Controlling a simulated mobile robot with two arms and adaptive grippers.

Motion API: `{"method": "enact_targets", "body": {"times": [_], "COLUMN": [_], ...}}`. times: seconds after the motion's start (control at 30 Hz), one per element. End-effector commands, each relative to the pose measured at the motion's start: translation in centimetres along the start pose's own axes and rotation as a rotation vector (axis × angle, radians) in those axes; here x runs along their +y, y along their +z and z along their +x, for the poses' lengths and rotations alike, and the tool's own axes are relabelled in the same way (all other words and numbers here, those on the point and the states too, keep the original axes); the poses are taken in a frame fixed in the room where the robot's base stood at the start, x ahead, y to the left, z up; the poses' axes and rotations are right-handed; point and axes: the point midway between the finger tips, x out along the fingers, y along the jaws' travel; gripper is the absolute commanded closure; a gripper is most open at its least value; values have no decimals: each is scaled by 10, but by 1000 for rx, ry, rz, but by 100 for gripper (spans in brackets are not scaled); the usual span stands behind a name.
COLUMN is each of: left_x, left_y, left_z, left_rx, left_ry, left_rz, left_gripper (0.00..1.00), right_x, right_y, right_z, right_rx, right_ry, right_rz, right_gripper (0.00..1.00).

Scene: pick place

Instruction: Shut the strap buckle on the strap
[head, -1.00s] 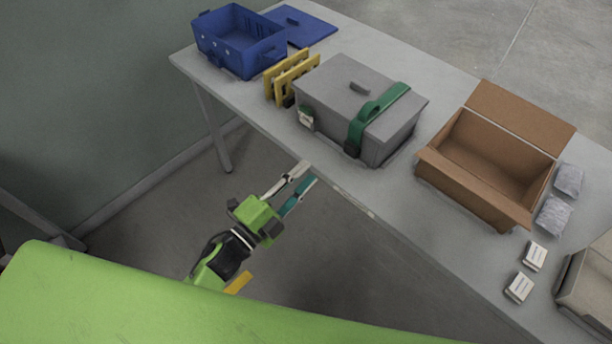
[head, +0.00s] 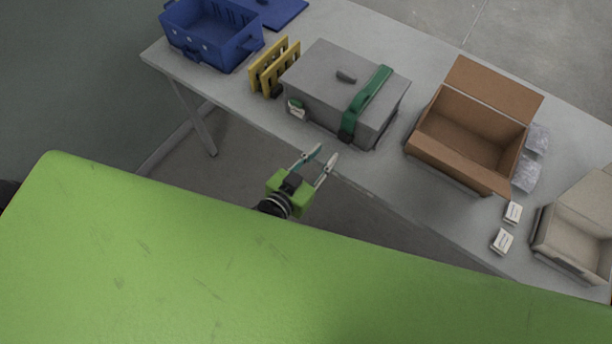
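A grey lidded box (head: 317,77) stands on the table. A green strap (head: 369,95) runs over its right part and down its front side. A dark buckle (head: 347,131) shows at the strap's lower front end; whether it is shut is too small to tell. My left gripper (head: 320,159) is open and empty just off the table's front edge, below and in front of the buckle, touching nothing. My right gripper is not in view.
The table (head: 390,178) also holds a blue crate (head: 213,42), a yellow rack (head: 274,68), an open cardboard box (head: 463,143), bubble-wrapped packs (head: 526,174), small white boxes (head: 502,241) and a beige bin (head: 572,238). Bare table lies between grey box and front edge.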

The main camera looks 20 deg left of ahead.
Motion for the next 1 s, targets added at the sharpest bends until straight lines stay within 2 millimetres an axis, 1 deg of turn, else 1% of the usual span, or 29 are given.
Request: {"method": "enact_targets", "body": {"times": [0.03,0.37,0.4,0.43,0.5,1.0], "left_x": [0,0,0,0,0,0], "left_y": [-2,-3,5,9,9,20], "left_z": [12,79,82,80,80,72], "left_rx": [4,5,10,24,58,256], "left_ry": [0,0,0,0,0,1], "left_rz": [0,4,4,4,5,5], "left_gripper": [74,74,74,74,74,74], "right_x": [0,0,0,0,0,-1], "right_y": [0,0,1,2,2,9], "right_z": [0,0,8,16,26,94], "right_rx": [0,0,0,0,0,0], "right_ry": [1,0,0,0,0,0], "right_rz": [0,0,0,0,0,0], "right_gripper": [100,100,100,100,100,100]}}
